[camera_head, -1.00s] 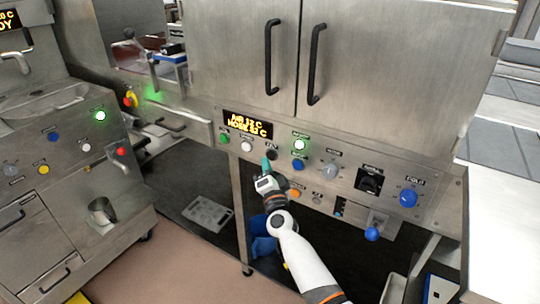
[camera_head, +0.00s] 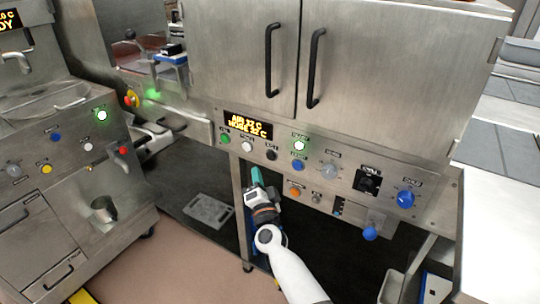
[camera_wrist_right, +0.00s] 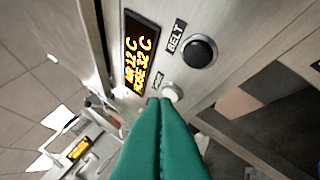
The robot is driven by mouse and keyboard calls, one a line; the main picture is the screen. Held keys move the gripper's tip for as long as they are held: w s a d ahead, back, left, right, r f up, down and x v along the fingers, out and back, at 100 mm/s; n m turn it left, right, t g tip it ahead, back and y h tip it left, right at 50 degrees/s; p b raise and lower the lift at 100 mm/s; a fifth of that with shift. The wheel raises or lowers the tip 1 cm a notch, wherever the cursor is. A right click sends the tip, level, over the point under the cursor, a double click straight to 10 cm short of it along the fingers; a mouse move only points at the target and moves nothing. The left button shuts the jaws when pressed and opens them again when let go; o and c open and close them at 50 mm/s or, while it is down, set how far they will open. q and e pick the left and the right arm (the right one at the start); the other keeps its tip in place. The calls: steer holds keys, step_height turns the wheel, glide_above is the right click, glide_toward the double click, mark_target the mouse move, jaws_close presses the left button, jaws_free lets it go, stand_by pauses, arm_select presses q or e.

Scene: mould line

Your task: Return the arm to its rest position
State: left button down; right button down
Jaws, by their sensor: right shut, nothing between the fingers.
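My right gripper (camera_head: 256,176) is in front of the machine's control panel (camera_head: 226,116), just below its row of buttons. Its green fingers are together with nothing between them. In the right wrist view the green fingers (camera_wrist_right: 160,108) point at the panel, and their tips overlap a white button (camera_wrist_right: 172,92) in the picture. I cannot tell the exact gap, but the head view shows the tips below the buttons. A black button (camera_wrist_right: 200,52) marked BELT is beside it. My left gripper is not in view.
An orange-lettered display (camera_head: 248,124) sits above the buttons. Cabinet doors with black handles (camera_head: 315,66) are above. A metal cup (camera_head: 104,209) stands at the left machine. Open floor (camera_head: 190,262) lies in front.

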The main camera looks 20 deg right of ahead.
stand_by(0.6)
steer(key=s+a+f+n+g+y+p, duration=0.1)
steer(key=s+f+n+g, duration=0.2)
steer(key=s+f, duration=0.65)
steer(key=s+f+n+g+y+p, duration=0.1)
steer(key=s+f+n+g+y, duration=0.2)
steer(key=f, duration=1.1)
steer(key=s+a+f+n+g+p, duration=0.1)
steer(key=s+f+n+g, duration=0.3)
steer(key=s+f, duration=0.6)
steer(key=s+d+f+n+g, duration=0.2)
steer(key=s+f, duration=0.3)
steer(key=s, duration=0.7)
steer(key=s+d+f+n+g+p, duration=0.1)
steer(key=s+f+g, duration=0.3)
steer(key=s, duration=0.8)
steer(key=s+d+f+n+g+h, duration=0.1)
steer(key=s+d+f+n+g, duration=0.1)
steer(key=s+f, duration=0.6)
steer(key=s+d+g, duration=0.1)
steer(key=s, duration=0.3)
steer(key=shift+d+n, duration=0.3)
